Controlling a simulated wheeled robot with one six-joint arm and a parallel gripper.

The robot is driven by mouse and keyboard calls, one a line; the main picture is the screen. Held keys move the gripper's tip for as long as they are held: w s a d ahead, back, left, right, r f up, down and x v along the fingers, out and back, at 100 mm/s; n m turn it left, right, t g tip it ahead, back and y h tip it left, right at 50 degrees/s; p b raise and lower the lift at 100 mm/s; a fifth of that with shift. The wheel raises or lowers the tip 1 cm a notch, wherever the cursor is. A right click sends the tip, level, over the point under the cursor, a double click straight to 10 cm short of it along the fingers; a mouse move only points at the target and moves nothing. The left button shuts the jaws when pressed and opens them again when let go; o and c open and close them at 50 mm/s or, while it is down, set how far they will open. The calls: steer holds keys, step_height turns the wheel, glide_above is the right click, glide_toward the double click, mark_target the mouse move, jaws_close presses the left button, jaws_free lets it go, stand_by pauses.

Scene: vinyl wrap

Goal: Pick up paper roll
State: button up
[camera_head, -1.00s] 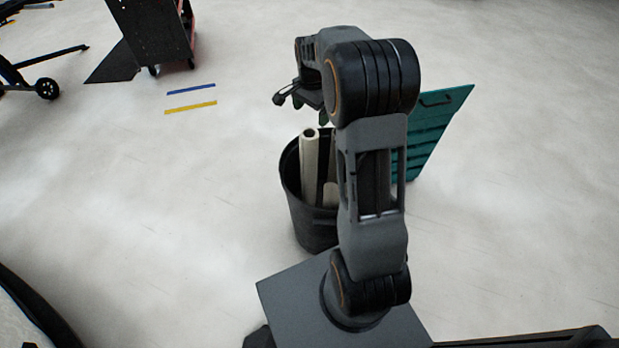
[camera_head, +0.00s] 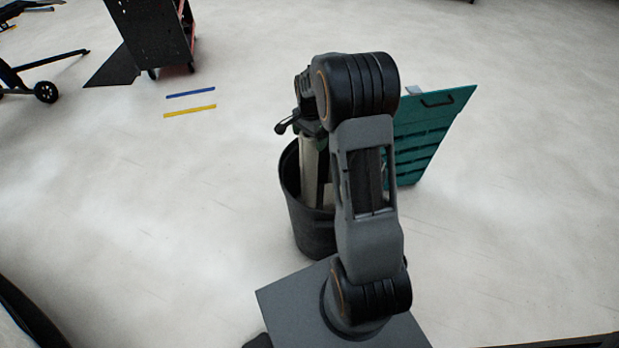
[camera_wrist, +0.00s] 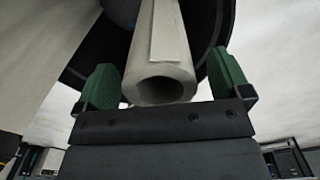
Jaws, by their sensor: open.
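A pale hollow paper roll (camera_head: 310,168) stands upright in a black bin (camera_head: 310,232). In the wrist view the roll (camera_wrist: 163,45) shows its open end, close to my gripper. My gripper (camera_wrist: 166,88) is open, with one green finger on each side of the roll's end and a gap on both sides. In the head view my gripper (camera_head: 311,128) is at the top of the roll, and my arm hides part of it and of the bin.
A teal panel (camera_head: 428,135) stands just right of the bin, behind my arm. A dark cart (camera_head: 150,35) is at the back left, with blue tape (camera_head: 190,90) and yellow tape (camera_head: 190,111) on the floor. The floor left of the bin is clear.

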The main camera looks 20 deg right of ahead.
steer(key=shift+f, duration=0.3)
steer(key=c, duration=1.5)
steer(key=shift+o, duration=0.2)
steer(key=shift+r, duration=0.15)
